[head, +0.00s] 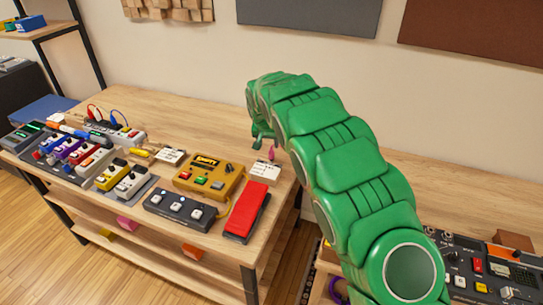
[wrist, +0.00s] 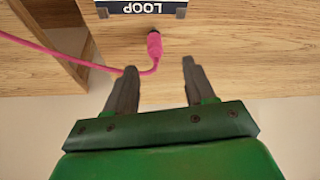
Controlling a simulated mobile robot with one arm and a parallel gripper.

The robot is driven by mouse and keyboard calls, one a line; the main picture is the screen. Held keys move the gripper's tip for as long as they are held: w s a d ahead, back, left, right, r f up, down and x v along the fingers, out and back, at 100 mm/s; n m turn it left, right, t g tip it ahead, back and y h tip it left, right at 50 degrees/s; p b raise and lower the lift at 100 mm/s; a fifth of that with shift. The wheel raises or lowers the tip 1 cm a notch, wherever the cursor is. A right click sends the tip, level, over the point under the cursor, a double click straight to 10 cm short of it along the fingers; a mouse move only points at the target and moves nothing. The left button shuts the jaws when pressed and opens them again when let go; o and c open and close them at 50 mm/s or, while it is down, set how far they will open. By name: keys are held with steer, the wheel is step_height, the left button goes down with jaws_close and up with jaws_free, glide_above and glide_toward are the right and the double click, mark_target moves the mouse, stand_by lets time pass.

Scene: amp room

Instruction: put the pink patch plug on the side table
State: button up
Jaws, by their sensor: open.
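The pink patch plug (wrist: 154,43) is in the wrist view, with its dark end close to the white-and-dark box marked LOOP (wrist: 142,9). I cannot tell whether it is seated in the box. Its pink cable (wrist: 80,57) curves away to the left. In the head view the plug (head: 271,153) shows small, just behind a white box (head: 265,172) on the pedal table. My gripper (wrist: 158,66) is open and empty, its fingertips just short of the plug. In the head view my gripper (head: 262,137) hangs above the table near the plug.
Pedals crowd the pedal table's front, including a yellow box (head: 208,177) and a red pedal (head: 246,210). The table's back strip (head: 190,115) is mostly clear. A second wooden surface (head: 440,190) at right holds a mixer (head: 485,265); its back part is bare.

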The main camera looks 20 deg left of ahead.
mark_target(271, 150)
steer(key=shift+w+d+x, duration=0.15)
steer(key=shift+x, duration=1.75)
steer(key=shift+w+d+x, duration=0.15)
steer(key=shift+x, duration=1.7)
steer(key=shift+r, duration=0.1)
jaws_close()
